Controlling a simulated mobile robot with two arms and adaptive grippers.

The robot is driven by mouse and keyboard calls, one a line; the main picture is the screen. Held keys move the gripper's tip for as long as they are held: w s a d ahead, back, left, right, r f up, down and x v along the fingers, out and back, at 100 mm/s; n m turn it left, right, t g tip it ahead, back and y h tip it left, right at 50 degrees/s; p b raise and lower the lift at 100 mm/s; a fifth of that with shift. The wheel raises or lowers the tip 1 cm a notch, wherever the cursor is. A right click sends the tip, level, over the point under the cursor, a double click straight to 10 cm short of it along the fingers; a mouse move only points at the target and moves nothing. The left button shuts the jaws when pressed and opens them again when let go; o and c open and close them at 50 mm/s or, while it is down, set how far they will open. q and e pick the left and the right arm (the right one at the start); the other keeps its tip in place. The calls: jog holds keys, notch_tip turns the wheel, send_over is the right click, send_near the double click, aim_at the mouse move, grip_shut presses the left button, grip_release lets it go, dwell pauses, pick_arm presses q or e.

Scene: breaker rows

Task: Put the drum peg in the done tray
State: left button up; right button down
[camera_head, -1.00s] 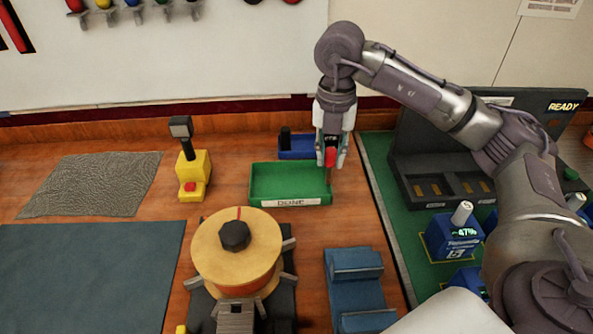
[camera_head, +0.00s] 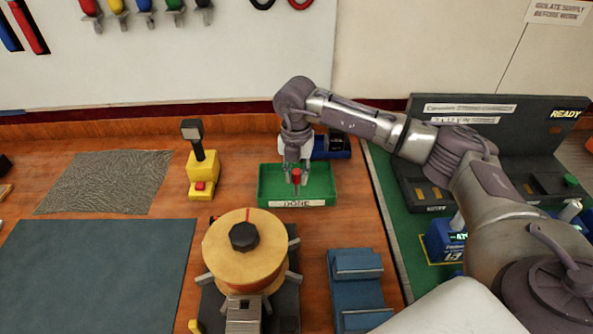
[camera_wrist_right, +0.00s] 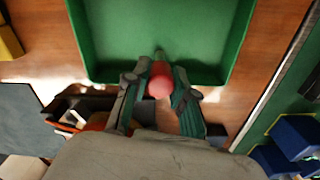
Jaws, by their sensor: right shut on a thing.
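The drum peg, a small red cylinder (camera_head: 296,176), is held between the fingers of my right gripper (camera_head: 297,181). It also shows in the right wrist view as a red rounded end (camera_wrist_right: 160,82) between the two fingers. The green done tray (camera_head: 326,194) carries a DONE label on its front wall. In the head view the gripper and peg are over the tray's middle; I cannot tell whether the peg touches the floor. In the wrist view the tray (camera_wrist_right: 105,30) lies ahead of the fingertips. My left gripper is not in view.
A yellow drum (camera_head: 235,262) on a dark stand is in front of the tray. A yellow tool with a red button (camera_head: 201,178) stands left of it. A blue bin (camera_head: 335,147) is behind right. A blue holder (camera_head: 355,285) lies front right.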

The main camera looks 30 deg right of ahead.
jog(key=shift+f, duration=0.2)
jog(key=c, duration=1)
grip_release()
jog(key=shift+o, duration=0.2)
jog(key=shift+r, duration=0.2)
notch_tip(320, 180, up, 12)
jog(key=b, duration=0.2)
jog(key=shift+b, duration=0.4)
jog(key=shift+a, duration=0.1)
